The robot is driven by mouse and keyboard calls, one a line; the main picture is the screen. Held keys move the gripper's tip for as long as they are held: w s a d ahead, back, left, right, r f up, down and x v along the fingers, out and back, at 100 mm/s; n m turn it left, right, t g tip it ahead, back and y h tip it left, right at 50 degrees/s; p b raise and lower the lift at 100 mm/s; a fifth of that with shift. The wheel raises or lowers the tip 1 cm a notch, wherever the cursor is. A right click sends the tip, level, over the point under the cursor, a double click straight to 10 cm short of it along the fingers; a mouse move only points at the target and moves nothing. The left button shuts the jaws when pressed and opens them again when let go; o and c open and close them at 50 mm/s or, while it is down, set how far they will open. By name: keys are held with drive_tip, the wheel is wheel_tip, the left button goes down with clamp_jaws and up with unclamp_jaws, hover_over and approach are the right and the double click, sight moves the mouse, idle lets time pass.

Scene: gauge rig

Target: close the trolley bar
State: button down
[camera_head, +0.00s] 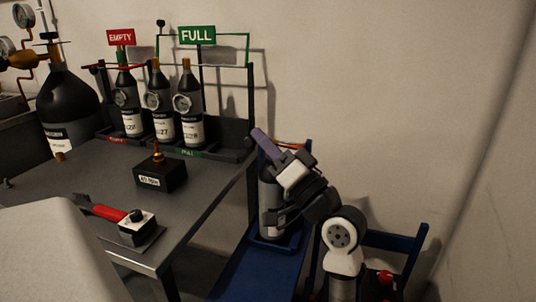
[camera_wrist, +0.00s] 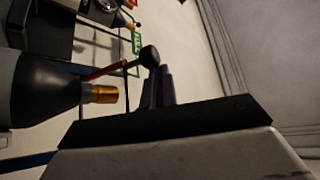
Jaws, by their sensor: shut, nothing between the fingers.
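The blue trolley (camera_head: 262,262) stands right of the bench and holds a dark grey cylinder (camera_head: 268,205). In the wrist view the cylinder (camera_wrist: 35,88) lies sideways in the picture, its brass neck (camera_wrist: 100,94) pointing right. The trolley bar, a thin red rod (camera_wrist: 104,72), ends in a black ball knob (camera_wrist: 149,57) beside the neck. In the head view only a short orange-red piece (camera_head: 291,146) shows behind my gripper. My gripper (camera_head: 260,136) is shut and empty above the cylinder. Its purple fingertips (camera_wrist: 159,72) are close to the knob; I cannot tell whether they touch.
The grey bench (camera_head: 110,195) stands left of the trolley, with a black labelled block (camera_head: 160,175) and a red-handled tool (camera_head: 125,218). A rack marked EMPTY and FULL holds three bottles (camera_head: 160,110) at its back. A plain wall (camera_head: 390,110) is close behind.

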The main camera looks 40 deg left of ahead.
drive_tip(key=shift+s+d+f+n+g+b, duration=0.15)
drive_tip(key=shift+f+n+g+b, duration=0.25)
drive_tip(key=shift+f+b, duration=0.2)
drive_tip(key=shift+s+a+f+n+g+b, duration=0.1)
drive_tip(key=shift+f+n+g+b, duration=0.2)
drive_tip(key=shift+f+n+b, duration=0.25)
drive_tip(key=shift+s+d+f+b, duration=0.15)
drive_tip(key=shift+s+f+b, duration=0.05)
drive_tip(key=shift+f+b, duration=0.9)
